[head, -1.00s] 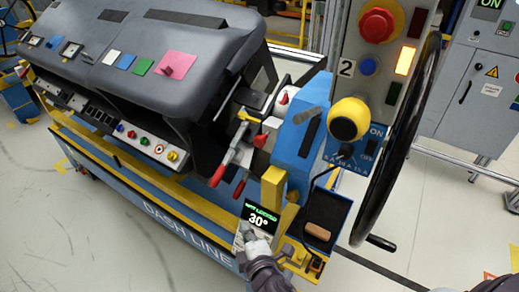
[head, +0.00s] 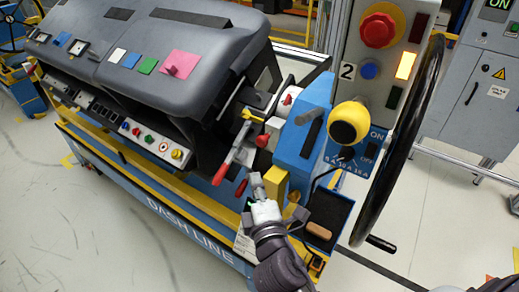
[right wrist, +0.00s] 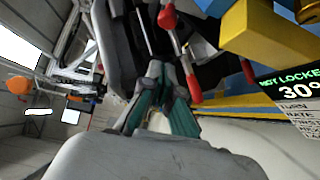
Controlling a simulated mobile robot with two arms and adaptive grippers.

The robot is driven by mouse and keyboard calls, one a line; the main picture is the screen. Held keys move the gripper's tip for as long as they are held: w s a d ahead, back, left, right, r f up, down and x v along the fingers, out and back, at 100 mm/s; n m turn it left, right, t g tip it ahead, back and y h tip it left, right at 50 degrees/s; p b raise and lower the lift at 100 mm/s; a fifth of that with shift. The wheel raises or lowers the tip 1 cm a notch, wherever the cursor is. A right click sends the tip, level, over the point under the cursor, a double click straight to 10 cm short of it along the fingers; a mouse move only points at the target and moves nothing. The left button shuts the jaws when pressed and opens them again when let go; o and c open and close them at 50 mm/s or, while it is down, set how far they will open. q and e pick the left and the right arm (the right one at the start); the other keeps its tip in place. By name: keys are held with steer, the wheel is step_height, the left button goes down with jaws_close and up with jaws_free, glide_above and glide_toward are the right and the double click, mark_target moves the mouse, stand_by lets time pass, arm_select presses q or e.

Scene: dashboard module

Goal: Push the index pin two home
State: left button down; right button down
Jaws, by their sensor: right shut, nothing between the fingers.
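No part is plainly marked as index pin two. A grey pin (head: 308,116) sticks out of the blue block (head: 300,150), left of a round yellow knob with a black face (head: 348,122) and below a "2" plate (head: 347,70); I cannot tell which is the pin. My right gripper (head: 256,180) is shut and empty, just left of the yellow bracket (head: 274,185) and below the red-handled clamps (head: 236,148). In the right wrist view its fingertips (right wrist: 162,76) are together near a red handle (right wrist: 194,86). My left gripper is out of view.
A display (right wrist: 292,90) reads "NOT LOCKED" and 30°. A large black handwheel (head: 400,140) stands at the right. A tray with a wooden-handled tool (head: 317,230) lies right of my right gripper. The dashboard (head: 150,60) fills the left.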

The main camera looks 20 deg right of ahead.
mark_target(265, 145)
steer(key=shift+w+d+p, duration=0.4)
steer(key=shift+w+d, duration=0.3)
steer(key=shift+w, duration=0.9)
steer(key=shift+w+d+p, duration=0.4)
steer(key=shift+w+d, duration=0.25)
steer(key=shift+w, duration=1)
steer(key=shift+w+d+p, duration=0.4)
steer(key=shift+w+d, duration=0.3)
steer(key=shift+w, duration=0.9)
steer(key=shift+d, duration=0.1)
steer(key=shift+w+d+r+p, duration=0.1)
steer(key=shift+w+d+p, duration=0.2)
steer(key=shift+w+d, duration=0.55)
steer(key=shift+s, duration=0.1)
